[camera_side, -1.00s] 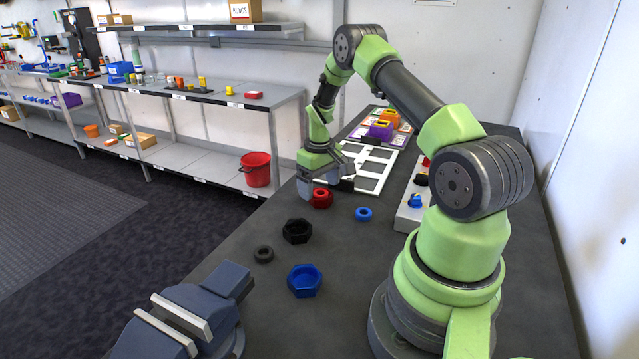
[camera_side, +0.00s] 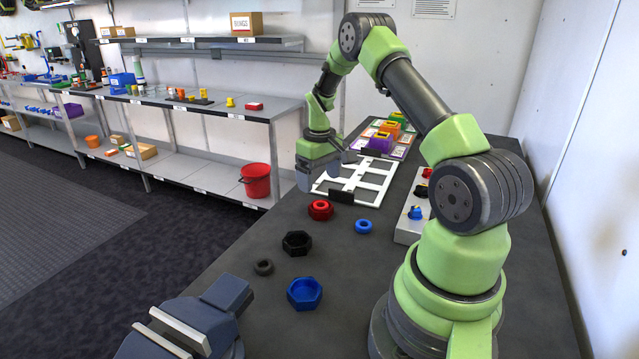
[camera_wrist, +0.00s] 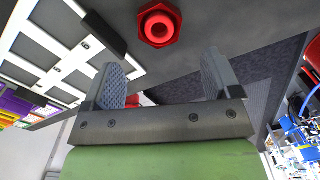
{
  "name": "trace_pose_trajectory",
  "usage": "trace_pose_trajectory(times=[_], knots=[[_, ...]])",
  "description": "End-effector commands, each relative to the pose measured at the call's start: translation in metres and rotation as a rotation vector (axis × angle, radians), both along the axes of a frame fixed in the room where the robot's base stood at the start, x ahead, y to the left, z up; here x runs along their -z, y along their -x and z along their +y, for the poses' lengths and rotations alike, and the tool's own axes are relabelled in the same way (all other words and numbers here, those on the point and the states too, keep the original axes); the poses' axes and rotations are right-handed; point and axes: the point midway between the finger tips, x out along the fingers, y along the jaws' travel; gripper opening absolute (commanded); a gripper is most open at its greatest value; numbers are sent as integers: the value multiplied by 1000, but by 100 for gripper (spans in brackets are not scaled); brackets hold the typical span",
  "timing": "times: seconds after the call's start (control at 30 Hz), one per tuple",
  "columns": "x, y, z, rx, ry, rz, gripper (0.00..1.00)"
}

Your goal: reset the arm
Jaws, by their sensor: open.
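My gripper (camera_side: 326,174) hangs above the far part of the dark workbench (camera_side: 345,265) in the side view. It is beyond the red hex nut (camera_side: 320,210) and higher than it, beside the white slotted frame (camera_side: 372,178). In the wrist view my gripper (camera_wrist: 167,80) has its two grey fingers wide apart with nothing between them. The red nut (camera_wrist: 158,24) lies on the bench past the fingertips, clear of them.
A black nut (camera_side: 296,243), a dark ring (camera_side: 263,267), a blue hex nut (camera_side: 304,293) and a blue ring (camera_side: 363,226) lie on the bench. A vise (camera_side: 190,325) stands at the near left. A pale block with knobs (camera_side: 408,225) is at right. Shelves stand at left.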

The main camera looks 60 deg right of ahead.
Motion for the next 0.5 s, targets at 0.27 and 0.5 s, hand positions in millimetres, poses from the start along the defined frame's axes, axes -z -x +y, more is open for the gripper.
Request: trace_pose_trajectory(times=[0.27, 0.5], knots=[[-8, 0, 0, 0, 0, 0, 83], [-8, 0, 0, 0, 0, 0, 83]])
